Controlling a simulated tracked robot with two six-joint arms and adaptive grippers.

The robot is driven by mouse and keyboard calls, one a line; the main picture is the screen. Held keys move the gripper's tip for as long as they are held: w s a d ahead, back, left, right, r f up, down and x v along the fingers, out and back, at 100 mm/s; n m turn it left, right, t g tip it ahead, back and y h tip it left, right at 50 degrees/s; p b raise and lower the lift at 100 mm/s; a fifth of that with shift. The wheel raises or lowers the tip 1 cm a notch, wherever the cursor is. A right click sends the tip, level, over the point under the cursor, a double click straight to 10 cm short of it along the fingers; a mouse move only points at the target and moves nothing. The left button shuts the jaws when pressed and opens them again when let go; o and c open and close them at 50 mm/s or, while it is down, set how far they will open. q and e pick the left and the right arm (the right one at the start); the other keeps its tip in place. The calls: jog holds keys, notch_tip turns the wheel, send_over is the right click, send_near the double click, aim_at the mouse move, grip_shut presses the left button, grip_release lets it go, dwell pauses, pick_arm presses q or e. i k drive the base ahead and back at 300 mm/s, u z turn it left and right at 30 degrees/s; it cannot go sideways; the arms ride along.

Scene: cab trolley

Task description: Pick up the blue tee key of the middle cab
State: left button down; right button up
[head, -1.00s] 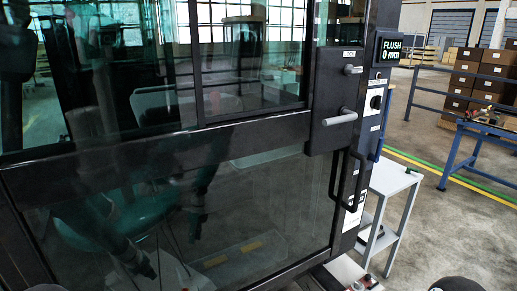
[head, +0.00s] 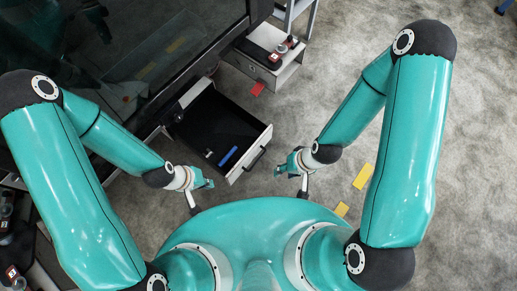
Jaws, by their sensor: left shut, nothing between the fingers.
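A blue bar-shaped item (head: 228,157), which looks like the blue tee key, lies in an open drawer (head: 259,140) with a dark inside and a pale front. A small light piece beside it may be its shank; I cannot tell. My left gripper (head: 194,208) is shut and empty, apart from the drawer and below and left of the key in the picture. My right gripper (head: 303,191) is to the right of the drawer, apart from it; its finger state is too small to tell. Nothing shows in it.
A dark glass-panelled cab (head: 150,60) stands at upper left. A grey stand (head: 285,72) with small red and black items is beyond the drawer. Yellow marks (head: 363,177) lie on the grey floor.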

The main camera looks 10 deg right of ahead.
aim_at(229, 163)
jog(key=k, duration=0.95)
jog(key=z, duration=0.05)
